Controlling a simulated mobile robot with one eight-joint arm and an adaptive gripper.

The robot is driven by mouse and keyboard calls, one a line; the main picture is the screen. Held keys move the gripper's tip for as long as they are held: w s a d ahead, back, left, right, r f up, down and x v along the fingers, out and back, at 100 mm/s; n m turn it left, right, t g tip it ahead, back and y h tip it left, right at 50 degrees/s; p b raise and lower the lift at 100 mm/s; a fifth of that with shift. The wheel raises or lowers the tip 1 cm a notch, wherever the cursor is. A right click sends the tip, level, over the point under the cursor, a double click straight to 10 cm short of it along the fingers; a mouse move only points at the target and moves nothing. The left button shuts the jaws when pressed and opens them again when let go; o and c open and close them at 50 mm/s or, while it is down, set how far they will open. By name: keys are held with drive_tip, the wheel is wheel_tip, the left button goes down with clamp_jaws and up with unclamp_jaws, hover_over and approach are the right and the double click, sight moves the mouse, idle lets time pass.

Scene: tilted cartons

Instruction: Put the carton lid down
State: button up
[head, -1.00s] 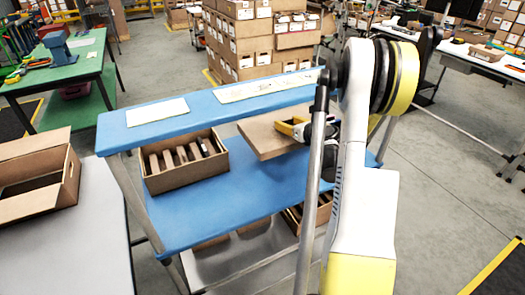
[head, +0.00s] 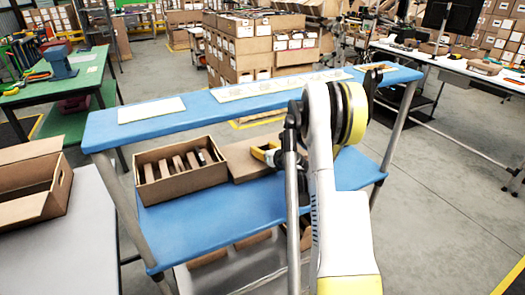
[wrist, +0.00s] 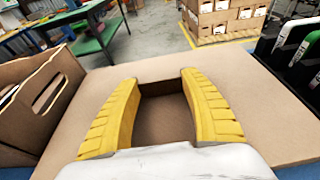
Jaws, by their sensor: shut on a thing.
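The carton lid (head: 238,157) is a flat brown cardboard piece just right of the open carton (head: 160,193) on the blue shelf. My gripper (head: 266,153), with yellow fingers, is at the lid's right part, partly behind my arm. In the wrist view the lid (wrist: 240,100) fills the middle, with my gripper's fingers (wrist: 160,82) on either side of a darker brown recess. The carton's side with a handle slot (wrist: 70,85) rises above the lid on the left. I cannot tell whether the lid touches the shelf.
The carton holds several brown upright pieces. The blue shelf (head: 200,230) is bare in front. An upper blue ledge (head: 200,108) with white sheets runs behind. Another open carton (head: 30,195) stands on a grey table at left. Dark items with white and green tops (wrist: 300,45) are right of the lid.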

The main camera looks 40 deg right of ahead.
drive_tip(key=o, duration=1.2)
drive_tip(key=shift+f, duration=0.1)
drive_tip(key=shift+c, duration=0.2)
